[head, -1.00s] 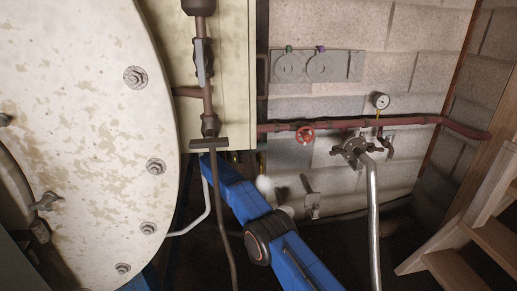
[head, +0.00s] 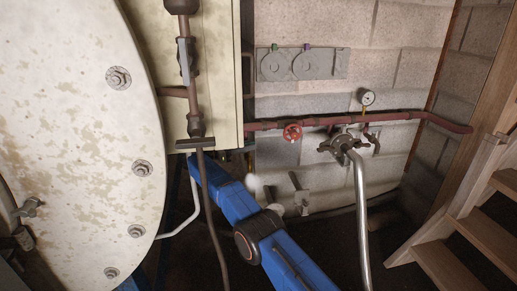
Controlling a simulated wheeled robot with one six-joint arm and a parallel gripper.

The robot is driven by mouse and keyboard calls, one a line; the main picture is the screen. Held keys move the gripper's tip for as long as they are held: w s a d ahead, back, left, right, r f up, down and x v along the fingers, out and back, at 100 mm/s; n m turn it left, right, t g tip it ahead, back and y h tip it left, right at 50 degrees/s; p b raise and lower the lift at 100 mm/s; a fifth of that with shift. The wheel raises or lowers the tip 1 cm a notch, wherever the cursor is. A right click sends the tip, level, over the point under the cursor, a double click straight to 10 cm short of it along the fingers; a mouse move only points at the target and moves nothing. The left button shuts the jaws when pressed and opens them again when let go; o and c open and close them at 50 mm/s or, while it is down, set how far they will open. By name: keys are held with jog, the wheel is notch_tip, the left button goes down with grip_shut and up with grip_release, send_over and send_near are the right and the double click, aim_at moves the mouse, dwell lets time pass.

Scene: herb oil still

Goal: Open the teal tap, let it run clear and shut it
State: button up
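I cannot make out a teal tap for certain in the head view. My blue arm reaches from the bottom of the picture up and left towards the cream cabinet (head: 219,75). Its far end passes behind the brown vertical pipe (head: 191,95) and the cabinet's lower edge. My gripper is hidden there, and so is whatever it may be touching.
A large speckled round door (head: 75,130) fills the left. A red-brown pipe (head: 400,116) with a red handwheel (head: 292,133) and a gauge (head: 367,97) crosses the block wall. A silver hose (head: 361,215) hangs from a flange. Wooden steps (head: 450,265) stand at right.

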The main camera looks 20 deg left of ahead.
jog(key=shift+s+d+n+t+y, duration=0.1)
jog(key=shift+n+t+y, duration=1.55)
jog(key=shift+y, duration=0.45)
jog(key=shift+r+n+t+y, duration=0.1)
jog(key=shift+n+t+y, duration=0.15)
jog(key=shift+n+y, duration=0.3)
jog(key=shift+d+n+t+y, duration=0.15)
jog(key=shift+n+t+y, duration=0.55)
jog(key=shift+n+y, duration=1.45)
jog(key=n+y, duration=0.2)
jog(key=y, duration=0.4)
jog(key=shift+d+n+g+y, duration=0.1)
jog(key=shift+n+g+y, duration=0.5)
jog(key=shift+n+y, duration=0.85)
jog(key=shift+n+g+y, duration=0.6)
jog(key=shift+n+y, duration=0.3)
jog(key=shift+y, duration=0.95)
jog(key=v, duration=1.7)
jog(key=d+r+g, duration=0.1)
jog(key=d+r, duration=0.1)
jog(key=d, duration=0.4)
jog(key=w+d+r+h, duration=0.1)
jog(key=d+r, duration=0.2)
jog(key=d, duration=0.3)
jog(key=d+r+m+g+h, duration=0.1)
jog(key=d+r, duration=0.1)
jog(key=d, duration=0.4)
jog(key=shift+d+r+g, duration=0.3)
jog(key=shift+d, duration=0.05)
jog(key=shift+w, duration=0.2)
